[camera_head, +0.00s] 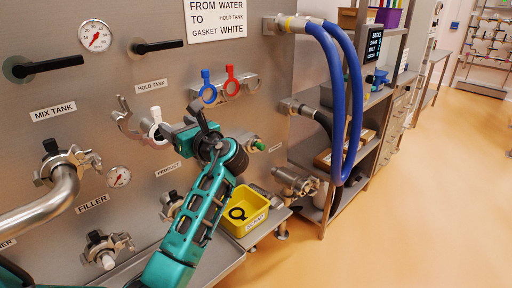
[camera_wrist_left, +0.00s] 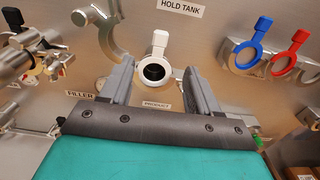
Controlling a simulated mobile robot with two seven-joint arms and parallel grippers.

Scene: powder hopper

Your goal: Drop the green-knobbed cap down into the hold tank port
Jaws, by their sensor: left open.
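The hold tank port (camera_head: 151,130) is on the steel panel under the HOLD TANK label, with its clamp swung open to the left. A white ring with a tab (camera_wrist_left: 153,68) sits at its mouth, around a dark opening. A green knob (camera_head: 257,144), apparently the cap's, shows on the panel right of my gripper; the cap's body is partly hidden by my wrist. My left gripper (camera_wrist_left: 158,80) is open and empty, with the white ring seen beyond and between its fingers. In the head view, it is just right of the port. My right gripper is not in view.
Blue (camera_head: 208,88) and red (camera_head: 231,82) tabbed rings hang on the panel, upper right of the port. A yellow bin (camera_head: 246,222) holding a black ring stands on the ledge below. Blue hoses (camera_head: 357,90) loop at right. A bent steel pipe (camera_head: 45,205) projects at left.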

